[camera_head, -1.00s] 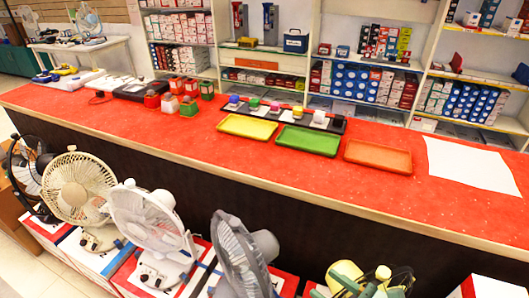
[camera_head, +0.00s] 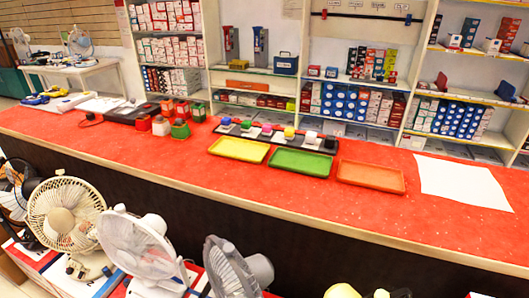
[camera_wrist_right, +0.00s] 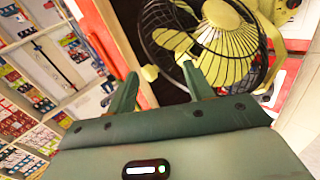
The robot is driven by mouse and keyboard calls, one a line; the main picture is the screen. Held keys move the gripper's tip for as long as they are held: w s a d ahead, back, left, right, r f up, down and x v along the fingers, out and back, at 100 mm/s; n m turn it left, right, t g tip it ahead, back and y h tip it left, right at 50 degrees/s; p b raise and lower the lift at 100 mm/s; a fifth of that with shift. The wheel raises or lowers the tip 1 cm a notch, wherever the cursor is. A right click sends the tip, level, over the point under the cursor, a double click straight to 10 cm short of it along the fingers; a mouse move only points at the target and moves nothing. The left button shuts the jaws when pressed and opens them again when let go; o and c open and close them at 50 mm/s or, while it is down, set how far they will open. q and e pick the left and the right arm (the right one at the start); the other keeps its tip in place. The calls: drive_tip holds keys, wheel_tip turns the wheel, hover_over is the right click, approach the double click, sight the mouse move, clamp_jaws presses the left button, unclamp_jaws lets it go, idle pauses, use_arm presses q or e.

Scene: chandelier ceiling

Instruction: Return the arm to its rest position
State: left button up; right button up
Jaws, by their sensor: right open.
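My right gripper (camera_wrist_right: 160,73) shows in the right wrist view with its two dark green fingers spread apart. Nothing is between the fingers. A yellow-green fan with a black cage (camera_wrist_right: 215,40) is beyond the fingertips; I cannot tell the exact gap. Neither gripper shows in the head view, and my left gripper is in no frame.
A long red counter (camera_head: 330,205) carries yellow (camera_head: 239,148), green (camera_head: 302,163) and orange (camera_head: 370,176) trays, a black strip of small coloured blocks (camera_head: 278,134) and a white sheet (camera_head: 462,182). Several fans, including a beige one (camera_head: 62,215), stand in front. Stocked shelves (camera_head: 360,95) are behind.

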drive_tip(key=s+d+f+m+g, duration=0.1)
drive_tip(key=s+d+m+g, duration=0.15)
drive_tip(key=s+m, duration=0.3)
drive_tip(key=s+a+f+g+y, duration=0.1)
drive_tip(key=s+a+f, duration=0.1)
drive_tip(key=f, duration=0.7)
drive_tip(key=s+a+f+g+y, duration=0.1)
drive_tip(key=s+a+f+g, duration=0.15)
drive_tip(key=f, duration=0.65)
drive_tip(key=s+a+f+y, duration=0.1)
drive_tip(key=s+f, duration=0.2)
drive_tip(key=f, duration=0.6)
drive_tip(key=s+f+m+g, duration=0.1)
drive_tip(key=s+f, duration=0.5)
drive_tip(key=s, duration=0.3)
drive_tip(key=s+f+m+g+y, duration=0.1)
drive_tip(key=s+f+m+g, duration=0.1)
drive_tip(key=s+f, duration=0.4)
drive_tip(key=s, duration=0.4)
drive_tip(key=shift+f, duration=0.35)
